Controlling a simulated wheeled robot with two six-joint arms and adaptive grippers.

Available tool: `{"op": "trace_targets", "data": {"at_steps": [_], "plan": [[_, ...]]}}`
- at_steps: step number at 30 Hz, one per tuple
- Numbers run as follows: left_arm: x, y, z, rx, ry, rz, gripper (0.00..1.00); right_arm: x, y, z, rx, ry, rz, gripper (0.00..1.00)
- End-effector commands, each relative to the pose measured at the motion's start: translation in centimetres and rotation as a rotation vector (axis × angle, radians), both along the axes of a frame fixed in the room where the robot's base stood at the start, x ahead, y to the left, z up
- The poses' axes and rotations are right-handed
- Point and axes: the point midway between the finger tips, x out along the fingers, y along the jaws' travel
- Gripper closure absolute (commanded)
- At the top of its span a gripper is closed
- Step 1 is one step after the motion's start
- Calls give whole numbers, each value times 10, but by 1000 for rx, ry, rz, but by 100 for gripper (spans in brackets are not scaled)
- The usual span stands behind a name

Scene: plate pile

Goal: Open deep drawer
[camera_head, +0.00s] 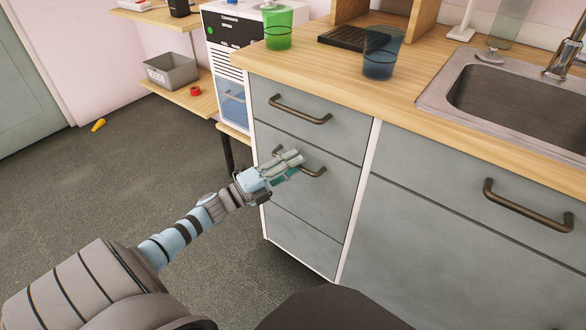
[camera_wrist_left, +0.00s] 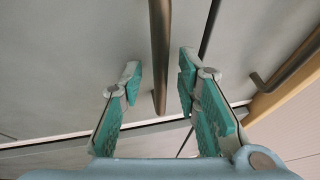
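The grey drawer unit (camera_head: 325,205) under the counter has a top drawer (camera_head: 335,132) with a bar handle (camera_head: 300,110). Below it is a taller drawer front with its own dark bar handle (camera_head: 313,173). Both drawers look shut. My left gripper (camera_head: 290,163) is at this lower handle and hides part of it. In the left wrist view the handle (camera_wrist_left: 160,55) reaches between the fingers of my left gripper (camera_wrist_left: 158,85), which are apart. I see a gap on either side of the bar. My right gripper is out of view.
A green cup (camera_head: 277,28) and a blue cup (camera_head: 381,55) stand on the wooden counter (camera_head: 335,75). A sink (camera_head: 520,100) is at right, above a wide grey front with a handle (camera_head: 527,206). The floor (camera_head: 100,190) left of the drawers is mostly clear.

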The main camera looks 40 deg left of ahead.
Motion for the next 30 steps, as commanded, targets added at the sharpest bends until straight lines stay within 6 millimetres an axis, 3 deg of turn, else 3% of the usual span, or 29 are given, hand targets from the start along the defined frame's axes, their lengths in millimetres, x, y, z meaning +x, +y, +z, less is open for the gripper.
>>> {"op": "trace_targets", "data": {"at_steps": [8, 14, 25, 30], "plan": [[3, -1, 1, 0, 0, 1, 70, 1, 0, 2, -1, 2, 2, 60], [2, -1, 1, 0, 1, 1, 100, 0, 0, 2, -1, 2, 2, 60], [2, -2, 1, 1, 1, -1, 100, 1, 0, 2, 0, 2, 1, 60], [-3, -12, 1, 0, 3, -21, 100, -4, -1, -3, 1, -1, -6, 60]]}}
